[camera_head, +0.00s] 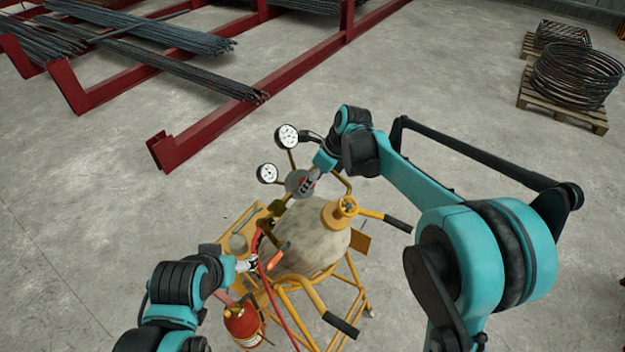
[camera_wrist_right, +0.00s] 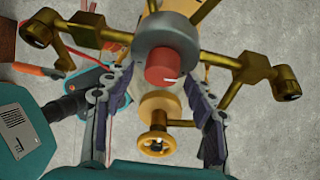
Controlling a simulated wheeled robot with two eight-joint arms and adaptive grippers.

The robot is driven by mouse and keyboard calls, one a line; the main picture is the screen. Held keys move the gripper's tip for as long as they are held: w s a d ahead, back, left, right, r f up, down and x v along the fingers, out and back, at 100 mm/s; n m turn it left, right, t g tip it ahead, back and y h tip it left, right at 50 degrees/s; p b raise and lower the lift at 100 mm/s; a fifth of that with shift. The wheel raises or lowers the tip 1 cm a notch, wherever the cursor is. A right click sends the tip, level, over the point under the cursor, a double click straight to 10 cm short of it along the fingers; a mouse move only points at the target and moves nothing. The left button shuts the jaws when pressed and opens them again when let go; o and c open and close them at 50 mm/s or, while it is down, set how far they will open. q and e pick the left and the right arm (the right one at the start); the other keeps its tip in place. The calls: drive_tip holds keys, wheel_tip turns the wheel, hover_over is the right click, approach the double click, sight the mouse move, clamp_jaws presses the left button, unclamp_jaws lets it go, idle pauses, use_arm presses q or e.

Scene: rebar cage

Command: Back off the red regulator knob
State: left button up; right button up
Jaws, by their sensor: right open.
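The red regulator knob (camera_wrist_right: 160,68) sits on the front of a grey round regulator body (camera_wrist_right: 152,38) in the right wrist view. My right gripper (camera_wrist_right: 158,80) is open, with one finger on each side of the knob and visible space between fingers and knob. In the head view, my right gripper (camera_head: 309,183) is at the regulator (camera_head: 296,181), and I cannot make out the knob there. My left gripper (camera_head: 248,264) is low at the cart, beside a red hose and an orange-handled item (camera_head: 279,250); whether it grips anything is unclear.
A yellow cart (camera_head: 350,270) carries a pale tank (camera_head: 305,238) with a yellow valve wheel (camera_head: 345,207). Two white gauges (camera_head: 287,136) stand above the regulator. A red fire extinguisher (camera_head: 243,325) hangs low on the cart.

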drive_tip(key=c, duration=1.2)
drive_tip(key=shift+o, duration=0.2)
